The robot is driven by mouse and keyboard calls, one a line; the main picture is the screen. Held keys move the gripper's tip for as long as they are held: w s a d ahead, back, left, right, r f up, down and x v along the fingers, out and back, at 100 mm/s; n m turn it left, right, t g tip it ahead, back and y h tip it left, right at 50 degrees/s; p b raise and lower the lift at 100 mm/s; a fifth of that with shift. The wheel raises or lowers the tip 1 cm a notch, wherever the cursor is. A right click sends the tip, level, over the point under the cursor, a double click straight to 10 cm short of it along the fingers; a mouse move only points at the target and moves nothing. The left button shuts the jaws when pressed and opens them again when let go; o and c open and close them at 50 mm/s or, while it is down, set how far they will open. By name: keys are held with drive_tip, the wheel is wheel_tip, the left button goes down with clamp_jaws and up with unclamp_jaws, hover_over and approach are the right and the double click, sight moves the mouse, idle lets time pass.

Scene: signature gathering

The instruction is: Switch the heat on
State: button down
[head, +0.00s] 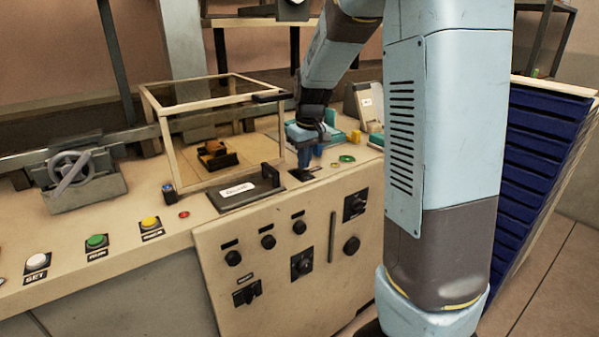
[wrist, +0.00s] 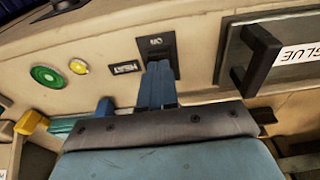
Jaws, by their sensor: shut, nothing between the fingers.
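The heat switch plate (wrist: 160,42) is black and marked ON, shown upside down in the wrist view. A small HEAT label (wrist: 125,68) sits beside it. In the head view the dark plate (head: 301,174) lies on the bench top, right of the glue cover. My gripper (wrist: 158,70) is shut and empty, its blue fingertips over the lower part of the plate. The fingers hide that part, so I cannot tell the lever's position or whether they touch it. The gripper also shows pointing down there in the head view (head: 304,163).
The glue cover (head: 240,187) with its black handle is close on the left. A glass-sided frame (head: 164,150) stands behind it. Push buttons (head: 97,241) line the left bench edge; knobs (head: 302,264) cover the front panel.

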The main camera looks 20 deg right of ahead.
sight(305, 173)
drive_tip(key=shift+f, duration=0.7)
idle(0.5)
drive_tip(key=shift+r, duration=3.5)
drive_tip(key=s+r+m+t, duration=0.1)
drive_tip(key=s+r+t, duration=0.1)
drive_tip(key=s, duration=1.2)
drive_tip(key=s+r+m+t, duration=0.1)
drive_tip(key=s+r, duration=0.3)
drive_tip(key=s, duration=1)
drive_tip(key=shift+a+m+t+h, duration=0.3)
drive_tip(key=shift+m+t, duration=0.1)
drive_tip(key=shift+m, duration=0.4)
